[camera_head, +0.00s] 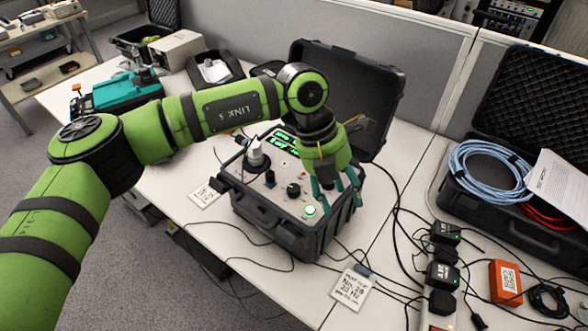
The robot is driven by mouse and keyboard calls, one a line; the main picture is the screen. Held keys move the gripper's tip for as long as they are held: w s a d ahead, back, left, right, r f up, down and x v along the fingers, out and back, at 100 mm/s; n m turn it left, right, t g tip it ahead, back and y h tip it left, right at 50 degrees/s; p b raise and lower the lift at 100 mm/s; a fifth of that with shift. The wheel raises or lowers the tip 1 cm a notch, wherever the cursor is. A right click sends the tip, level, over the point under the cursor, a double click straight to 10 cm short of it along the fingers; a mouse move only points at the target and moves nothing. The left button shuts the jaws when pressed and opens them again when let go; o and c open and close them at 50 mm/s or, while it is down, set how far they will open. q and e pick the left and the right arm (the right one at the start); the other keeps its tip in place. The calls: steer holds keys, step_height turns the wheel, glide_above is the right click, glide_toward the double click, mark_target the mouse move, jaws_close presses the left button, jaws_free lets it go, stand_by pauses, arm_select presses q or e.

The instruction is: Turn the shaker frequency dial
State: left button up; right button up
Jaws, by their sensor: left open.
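The shaker unit (275,222) is a dark rugged case with its lid (362,85) open behind it and a light panel on top. A round black dial (293,190) sits mid-panel, and a smaller black knob (269,178) is left of it. I cannot read which sets frequency. My left gripper (337,200) is open, fingers down over the panel's right side, apart from the dial. It hides part of the panel. My right gripper is out of view.
A paper note (351,289) lies in front of the unit, among loose black cables. Power adapters (443,274), an orange box (506,283) and an open case with blue cable (490,170) are at the right. A teal device (122,91) stands back left.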

mark_target(294, 187)
arm_select(q)
steer(key=w+a+y, duration=0.1)
steer(key=w+a, duration=0.1)
steer(key=w+a+r+t+y, duration=0.1)
steer(key=w+a, duration=0.1)
steer(key=a, duration=0.1)
steer(key=w+a+r+n+y, duration=0.1)
steer(key=w+a+y, duration=0.1)
steer(key=a, duration=0.1)
steer(key=shift+w+a+t, duration=0.15)
steer(key=shift+a+t, duration=0.1)
steer(key=shift+t, duration=0.15)
steer(key=shift+a+f, duration=0.1)
steer(key=shift+f, duration=0.1)
step_height(294, 187, down, 6)
steer(key=shift+r+p, duration=0.15)
steer(key=shift+p, duration=0.95)
steer(key=shift+f, duration=0.3)
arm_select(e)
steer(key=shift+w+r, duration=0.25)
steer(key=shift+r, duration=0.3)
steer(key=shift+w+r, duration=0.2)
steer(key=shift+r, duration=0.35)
arm_select(q)
jaws_close()
